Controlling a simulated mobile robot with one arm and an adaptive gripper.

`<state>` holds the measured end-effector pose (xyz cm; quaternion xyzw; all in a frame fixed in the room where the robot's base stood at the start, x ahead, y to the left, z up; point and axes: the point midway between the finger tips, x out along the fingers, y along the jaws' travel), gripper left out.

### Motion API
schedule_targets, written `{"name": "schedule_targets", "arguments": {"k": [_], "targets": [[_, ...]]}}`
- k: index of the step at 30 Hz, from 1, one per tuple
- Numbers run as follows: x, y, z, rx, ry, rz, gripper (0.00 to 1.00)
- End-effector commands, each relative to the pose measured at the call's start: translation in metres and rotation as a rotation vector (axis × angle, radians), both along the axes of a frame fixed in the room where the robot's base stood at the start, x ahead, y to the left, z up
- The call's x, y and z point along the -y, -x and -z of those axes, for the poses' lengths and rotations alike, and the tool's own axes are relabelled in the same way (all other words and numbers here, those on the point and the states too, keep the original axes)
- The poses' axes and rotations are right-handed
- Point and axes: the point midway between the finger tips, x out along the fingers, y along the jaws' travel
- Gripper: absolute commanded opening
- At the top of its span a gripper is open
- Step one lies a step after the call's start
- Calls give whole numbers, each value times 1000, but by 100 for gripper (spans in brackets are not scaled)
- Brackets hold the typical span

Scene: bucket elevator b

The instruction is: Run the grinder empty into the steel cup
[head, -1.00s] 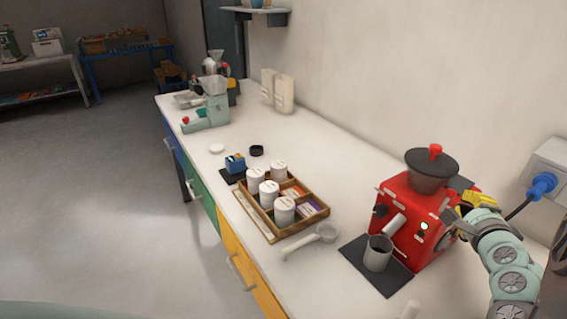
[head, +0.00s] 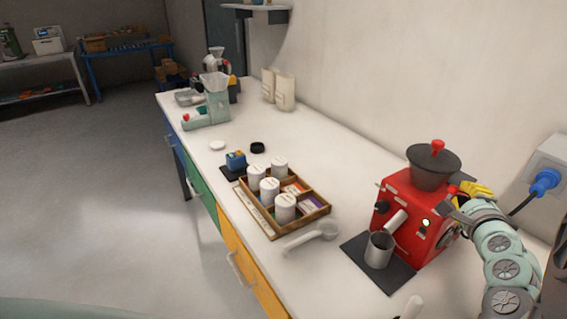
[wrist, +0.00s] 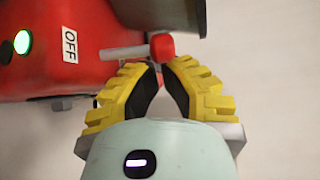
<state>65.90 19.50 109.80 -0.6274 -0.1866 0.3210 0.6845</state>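The red grinder (head: 408,212) stands on the counter with a dark hopper and red-knobbed lid (head: 434,165) on top. The steel cup (head: 379,250) stands upright under its spout on a dark mat (head: 352,250). My gripper (head: 462,190) is at the grinder's right side. In the wrist view my gripper (wrist: 161,68) has its yellow fingertips together, with nothing seen between them, right at the red-tipped lever (wrist: 162,46); whether they touch it I cannot tell. The OFF label (wrist: 70,45) and a lit green lamp (wrist: 22,42) are left of the lever.
A wooden tray (head: 268,226) with white jars and packets sits left of the grinder. A scoop (head: 325,231) lies between tray and mat. A blue plug (head: 545,182) is in the wall socket behind my arm. A pale green machine (head: 216,105) stands farther back.

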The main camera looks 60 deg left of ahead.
Motion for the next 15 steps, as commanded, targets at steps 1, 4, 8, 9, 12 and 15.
{"name": "schedule_targets", "arguments": {"k": [1, 4, 8, 9, 12, 15], "targets": [[1, 0, 2, 6, -1, 2, 0], [1, 0, 2, 17, 0, 3, 0], [2, 0, 1, 34, 1, 4, 0], [2, 0, 1, 40, 1, 5, 0], [2, 1, 1, 55, 1, 6, 0], [2, 1, 0, 73, 1, 6, 0]]}}
